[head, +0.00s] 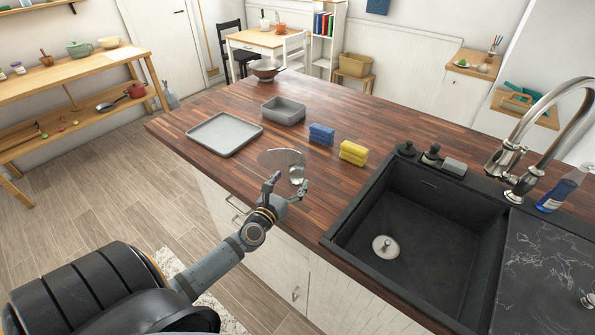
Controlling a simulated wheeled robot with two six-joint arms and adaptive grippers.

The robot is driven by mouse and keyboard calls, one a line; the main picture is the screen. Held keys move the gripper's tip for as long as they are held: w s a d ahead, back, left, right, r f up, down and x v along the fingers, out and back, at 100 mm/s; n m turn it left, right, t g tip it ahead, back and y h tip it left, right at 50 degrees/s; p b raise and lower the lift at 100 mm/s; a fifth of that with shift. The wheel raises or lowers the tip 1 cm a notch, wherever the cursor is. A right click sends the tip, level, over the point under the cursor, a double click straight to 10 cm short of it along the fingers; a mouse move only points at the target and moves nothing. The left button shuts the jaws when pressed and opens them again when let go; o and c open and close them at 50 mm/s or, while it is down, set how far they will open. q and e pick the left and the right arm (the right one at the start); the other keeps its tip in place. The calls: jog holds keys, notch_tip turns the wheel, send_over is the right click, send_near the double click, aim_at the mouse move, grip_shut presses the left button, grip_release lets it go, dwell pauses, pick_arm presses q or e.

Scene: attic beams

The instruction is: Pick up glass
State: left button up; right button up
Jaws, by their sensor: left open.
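A small clear glass (297,174) stands on the dark wooden counter, near its front edge. A thin, clear round shape (278,157) shows just behind and left of it; whether it is a separate glass plate is hard to tell. My left gripper (290,179) is open, its fingers pointing away toward the glass. In the picture the glass appears between and just beyond the two fingertips, and the right finger is close to its lower right. I cannot tell whether they touch. The gripper holds nothing that I can see.
Behind the glass are a grey tray (224,134), a grey bin (283,110), blue sponges (321,134) and yellow sponges (353,152). A black sink (420,225) with a tall faucet (545,130) lies to the right.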

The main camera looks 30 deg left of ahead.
aim_at(293, 176)
pick_arm(q)
jog(key=shift+w+a, duration=0.2)
jog(key=shift+w, duration=0.4)
jog(key=w, duration=0.3)
jog(key=shift+w+a+f, duration=0.1)
jog(key=shift+w+a, duration=0.2)
jog(key=shift+a, duration=0.05)
jog(key=shift+w, duration=0.15)
pick_arm(e)
jog(key=shift+w+a+r, duration=0.1)
jog(key=shift+w+a, duration=0.2)
jog(key=shift+w, duration=0.4)
pick_arm(q)
jog(key=shift+s, duration=0.2)
jog(key=c, duration=0.3)
jog(key=shift+w, duration=0.1)
jog(key=c, duration=0.9)
jog(key=shift+c, duration=1.3)
pick_arm(e)
jog(key=shift+d, duration=0.1)
